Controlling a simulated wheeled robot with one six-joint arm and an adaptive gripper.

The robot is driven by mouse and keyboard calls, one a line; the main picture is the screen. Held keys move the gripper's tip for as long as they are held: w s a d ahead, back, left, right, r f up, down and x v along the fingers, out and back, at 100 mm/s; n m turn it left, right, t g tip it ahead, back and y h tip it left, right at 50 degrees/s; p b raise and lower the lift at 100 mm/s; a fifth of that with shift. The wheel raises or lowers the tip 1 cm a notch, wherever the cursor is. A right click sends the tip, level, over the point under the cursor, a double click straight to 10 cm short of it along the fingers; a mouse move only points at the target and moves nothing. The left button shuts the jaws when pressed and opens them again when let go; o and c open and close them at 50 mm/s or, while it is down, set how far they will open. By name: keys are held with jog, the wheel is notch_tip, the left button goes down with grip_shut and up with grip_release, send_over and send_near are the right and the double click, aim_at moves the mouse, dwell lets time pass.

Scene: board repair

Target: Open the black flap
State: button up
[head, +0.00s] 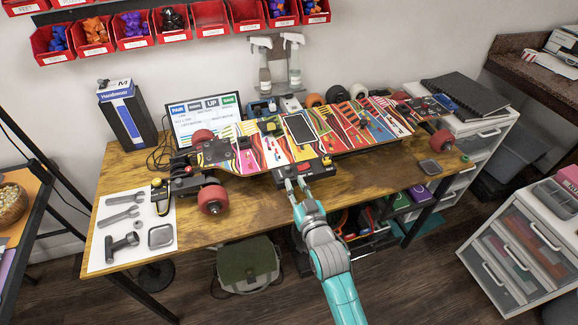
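A skateboard with a colourful striped deck (345,125) lies upside down on the wooden table, wheels up. A black rectangular panel (300,129) lies flat on the middle of the deck; it may be the black flap, and it looks closed. A black part with a red spot (303,171) sits at the deck's near edge, below the panel. My gripper (296,183) is at this black part, in front of the panel. Its two fingers are apart with nothing visible between them. I cannot tell whether the fingertips touch the part.
A laptop (203,116) and a blue-black box (127,115) stand behind the board at left. A white mat (103,238) with wrenches lies front left. Spray bottles (294,66) stand at the back. Red bins (210,18) hang above. The table front beside my gripper is clear.

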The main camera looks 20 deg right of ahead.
aim_at(288, 170)
jog(key=w, duration=0.7)
jog(key=shift+w, duration=0.15)
grip_shut()
